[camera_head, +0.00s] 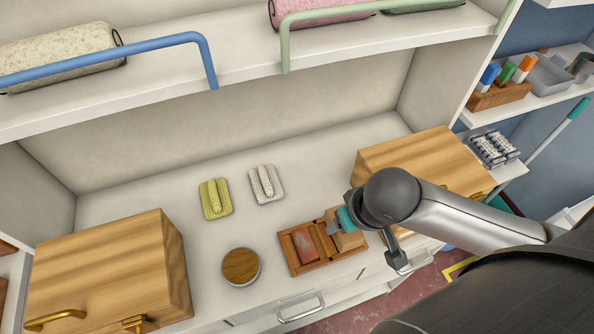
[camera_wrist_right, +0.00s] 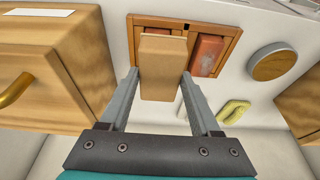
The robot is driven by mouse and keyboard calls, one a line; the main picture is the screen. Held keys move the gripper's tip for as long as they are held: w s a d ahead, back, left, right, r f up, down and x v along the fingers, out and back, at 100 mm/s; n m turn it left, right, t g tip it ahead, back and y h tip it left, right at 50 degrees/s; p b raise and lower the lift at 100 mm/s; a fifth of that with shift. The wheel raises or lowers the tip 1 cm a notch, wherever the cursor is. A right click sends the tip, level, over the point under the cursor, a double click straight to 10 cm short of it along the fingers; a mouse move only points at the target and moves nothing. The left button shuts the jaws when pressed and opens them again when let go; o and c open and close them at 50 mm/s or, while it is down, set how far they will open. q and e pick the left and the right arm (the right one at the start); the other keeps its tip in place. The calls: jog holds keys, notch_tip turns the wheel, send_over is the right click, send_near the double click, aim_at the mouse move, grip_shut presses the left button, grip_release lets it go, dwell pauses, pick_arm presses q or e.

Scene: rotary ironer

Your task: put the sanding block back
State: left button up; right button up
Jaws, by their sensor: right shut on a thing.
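The sanding block (camera_wrist_right: 163,68) is a light tan block between the fingers of my right gripper (camera_wrist_right: 160,76). In the head view my right gripper (camera_head: 343,222) reaches in from the right with the block (camera_head: 350,240) over the right part of a wooden tray (camera_head: 291,262). I cannot tell whether the block sits in that compartment or hangs just above it. A reddish block (camera_head: 304,244) lies in the tray's other compartment; it also shows in the right wrist view (camera_wrist_right: 207,53). My left gripper is not in view.
Wooden boxes stand left (camera_head: 100,272) and right (camera_head: 420,160). A round wooden-topped tin (camera_head: 240,266) is left of the tray. A yellow pad (camera_head: 215,199) and a white pad (camera_head: 266,184) lie behind. A shelf (camera_head: 240,65) overhangs the back. The counter's middle is mostly clear.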

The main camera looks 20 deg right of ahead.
jog(key=w+f, duration=0.1)
jog(key=w, duration=0.5)
jog(key=w+b, duration=0.1)
jog(key=w, duration=0.6)
jog(key=w+d+f, duration=0.1)
jog(key=w, duration=0.5)
jog(key=shift+w+d+f+b, duration=0.1)
jog(key=shift+w+f+b, duration=0.05)
jog(key=shift+f+b, duration=0.2)
notch_tip(320, 180, down, 4)
jog(key=shift+r+b, duration=0.1)
jog(key=shift+b, duration=0.2)
jog(key=shift+w+f, duration=0.15)
jog(key=shift+f, duration=0.05)
jog(key=shift+f, duration=0.1)
jog(key=o, duration=1.3)
jog(key=p+v, duration=0.2)
jog(key=v, duration=1)
jog(key=shift+p, duration=0.35)
